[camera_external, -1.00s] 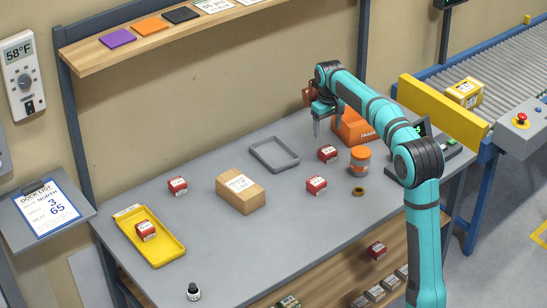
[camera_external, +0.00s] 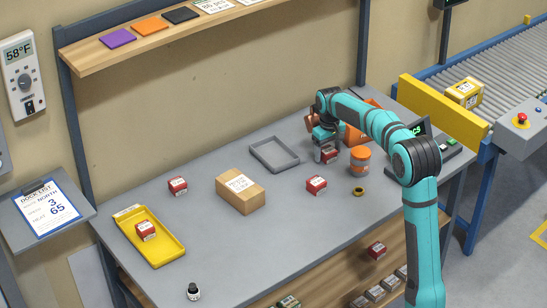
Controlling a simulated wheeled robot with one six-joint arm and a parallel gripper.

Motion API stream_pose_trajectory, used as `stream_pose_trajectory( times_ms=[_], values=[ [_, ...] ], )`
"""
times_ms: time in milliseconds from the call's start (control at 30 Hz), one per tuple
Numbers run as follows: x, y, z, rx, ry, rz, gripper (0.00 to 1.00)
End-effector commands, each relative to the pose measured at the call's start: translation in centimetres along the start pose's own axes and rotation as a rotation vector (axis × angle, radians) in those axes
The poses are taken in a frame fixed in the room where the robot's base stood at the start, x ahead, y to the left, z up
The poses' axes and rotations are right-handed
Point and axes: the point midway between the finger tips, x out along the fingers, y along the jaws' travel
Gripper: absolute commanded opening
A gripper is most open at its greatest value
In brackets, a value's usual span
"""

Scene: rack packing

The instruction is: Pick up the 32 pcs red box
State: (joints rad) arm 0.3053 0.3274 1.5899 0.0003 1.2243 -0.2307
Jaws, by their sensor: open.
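Several small red boxes with white labels are in view; the print is too small to read, so I cannot tell which is the 32 pcs one. One red box (camera_external: 328,157) is under my gripper (camera_external: 328,154), partly hidden by it. My gripper points down with its fingers at this box and is open. A second red box (camera_external: 316,184) is just in front of it. A third red box (camera_external: 178,186) lies at the left of the table. Another red box (camera_external: 146,230) sits in the yellow tray (camera_external: 172,252). One more red box (camera_external: 376,249) is on the lower shelf.
An orange jar (camera_external: 360,160) stands right of my gripper, with an orange bin (camera_external: 353,136) behind. A grey tray (camera_external: 262,156) and a cardboard box (camera_external: 240,193) lie to the left. A small dark ring (camera_external: 358,191) and a black bottle (camera_external: 193,291) are also there. The front middle is clear.

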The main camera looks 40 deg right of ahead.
Motion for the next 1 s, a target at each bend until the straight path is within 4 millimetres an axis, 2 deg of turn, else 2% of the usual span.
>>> stream_pose_trajectory(
  times_ms=[167, 433, 767, 1000],
  values=[
    [0.0, 0.0, 0.0, 0.000, 0.001, 0.000, 0.71],
    [0.0, 0.0, 0.0, 0.000, 0.000, 0.000, 0.21],
    [-0.6, 0.0, 0.0, 0.000, 0.001, 0.000, 0.21],
    [-4.3, 0.0, -0.1, 0.000, 0.003, 0.001, 0.21]
  ],
)
